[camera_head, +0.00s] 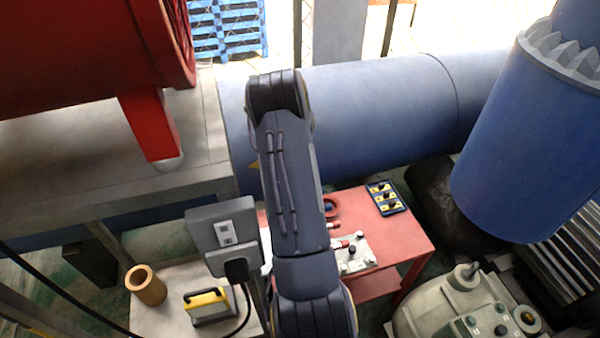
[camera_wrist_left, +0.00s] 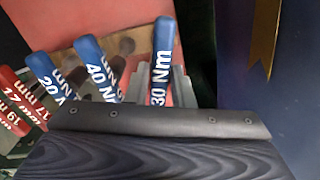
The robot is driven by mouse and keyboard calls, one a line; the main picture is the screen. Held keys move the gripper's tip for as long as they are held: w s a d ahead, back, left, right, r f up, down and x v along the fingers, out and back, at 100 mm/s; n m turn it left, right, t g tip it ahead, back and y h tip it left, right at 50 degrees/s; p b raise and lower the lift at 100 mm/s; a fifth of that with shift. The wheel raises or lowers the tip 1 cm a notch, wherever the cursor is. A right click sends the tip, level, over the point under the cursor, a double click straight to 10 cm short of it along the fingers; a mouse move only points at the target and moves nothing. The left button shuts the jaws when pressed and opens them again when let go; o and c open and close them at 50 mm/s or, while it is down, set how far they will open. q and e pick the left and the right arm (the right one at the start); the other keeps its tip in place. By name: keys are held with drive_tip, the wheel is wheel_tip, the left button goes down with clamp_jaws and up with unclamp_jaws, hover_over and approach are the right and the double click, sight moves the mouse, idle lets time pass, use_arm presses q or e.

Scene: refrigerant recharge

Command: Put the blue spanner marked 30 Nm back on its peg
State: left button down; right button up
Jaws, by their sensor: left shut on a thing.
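In the left wrist view the blue spanner marked 30 Nm (camera_wrist_left: 162,52) stands nearly upright in the picture. My left gripper (camera_wrist_left: 163,86) is shut on it, with a grey finger on each side of its lower part. The lower end of the spanner is hidden behind the dark gripper body. Its peg cannot be made out. In the head view one of my arm links covers the middle, and neither gripper shows there.
Left of the held spanner are blue spanners marked 40 Nm (camera_wrist_left: 97,68) and 20 Nm (camera_wrist_left: 48,76), then red spanners (camera_wrist_left: 20,98). In the head view a red table (camera_head: 390,235) bears a dark tray (camera_head: 386,197) and valve fittings (camera_head: 355,252). A large blue pipe (camera_head: 390,110) runs behind.

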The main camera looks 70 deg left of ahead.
use_arm(q)
drive_tip(key=shift+f, duration=0.3)
drive_tip(key=c, duration=1.2)
unclamp_jaws()
drive_tip(key=shift+o, duration=0.2)
drive_tip(key=shift+r, duration=0.1)
wheel_tip(320, 180, up, 8)
drive_tip(key=shift+f, duration=0.15)
drive_tip(key=shift+w, duration=0.1)
